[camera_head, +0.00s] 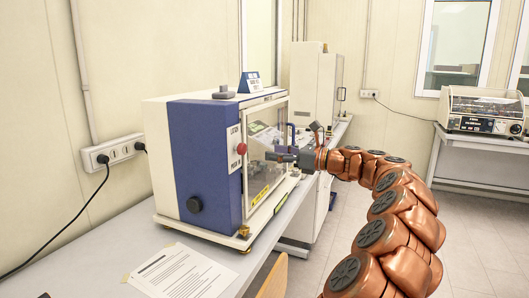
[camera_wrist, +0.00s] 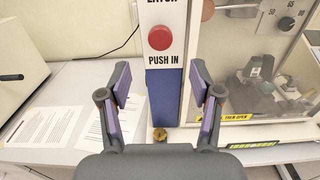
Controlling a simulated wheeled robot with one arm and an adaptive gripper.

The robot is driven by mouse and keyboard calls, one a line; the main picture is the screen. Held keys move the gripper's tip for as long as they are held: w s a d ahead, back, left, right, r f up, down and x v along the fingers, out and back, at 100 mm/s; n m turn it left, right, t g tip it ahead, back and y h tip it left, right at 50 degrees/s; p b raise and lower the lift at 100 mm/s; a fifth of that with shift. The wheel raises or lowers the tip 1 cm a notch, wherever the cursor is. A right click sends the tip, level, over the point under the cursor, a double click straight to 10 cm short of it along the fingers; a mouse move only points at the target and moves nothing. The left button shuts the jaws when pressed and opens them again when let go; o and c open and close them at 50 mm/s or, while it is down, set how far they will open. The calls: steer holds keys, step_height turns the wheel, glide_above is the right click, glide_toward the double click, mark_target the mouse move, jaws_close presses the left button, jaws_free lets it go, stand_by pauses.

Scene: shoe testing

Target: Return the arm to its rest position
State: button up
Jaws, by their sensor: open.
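My gripper (camera_head: 288,158) is at the end of my copper-coloured arm, which reaches in from the lower right of the head view to the front of a blue and white test machine (camera_head: 205,165). In the wrist view my gripper (camera_wrist: 161,88) has its two fingers wide apart with nothing between them. Beyond the fingers is a red button (camera_wrist: 160,38) on the machine's front, above a "PUSH IN" label. A clear door (camera_wrist: 255,65) closes the machine's chamber to the right of the button. Whether the fingers touch the machine cannot be told.
The machine stands on a long grey bench (camera_head: 95,255) along the left wall. Printed sheets (camera_head: 180,272) lie on the bench. Another white machine (camera_head: 316,85) stands behind. A second table (camera_head: 480,160) at the right holds a device (camera_head: 482,108). The floor between is clear.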

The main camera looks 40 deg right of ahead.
steer(key=shift+s+d, duration=0.25)
steer(key=shift+s, duration=0.2)
stand_by(0.3)
steer(key=w+a+n+g+y, duration=0.25)
steer(key=a+n, duration=0.25)
steer(key=a, duration=0.8)
steer(key=s+a+f+n+g, duration=0.3)
steer(key=a+n, duration=0.1)
steer(key=a, duration=0.5)
steer(key=s+a+f+n+g, duration=0.3)
steer(key=s+a+n, duration=0.1)
steer(key=a, duration=0.5)
steer(key=s+a+f+n+g, duration=0.3)
steer(key=a+n+g, duration=0.1)
steer(key=a, duration=0.5)
steer(key=s+a+f+n+g+h, duration=0.2)
steer(key=s+f+n+h, duration=0.3)
steer(key=s, duration=0.5)
steer(key=s+a+f+n+g+h, duration=0.2)
steer(key=s+f+n, duration=0.2)
steer(key=s+f, duration=0.45)
steer(key=s+d+f+n+h, duration=0.1)
steer(key=s+d+n+h, duration=0.1)
steer(key=s, duration=0.3)
steer(key=s+d+f+n+g+h, duration=0.1)
steer(key=s+d+n, duration=0.1)
steer(key=s+d, duration=0.2)
steer(key=shift+s+f+n+h, duration=0.3)
steer(key=shift+s+f+h, duration=0.1)
steer(key=shift+s, duration=0.3)
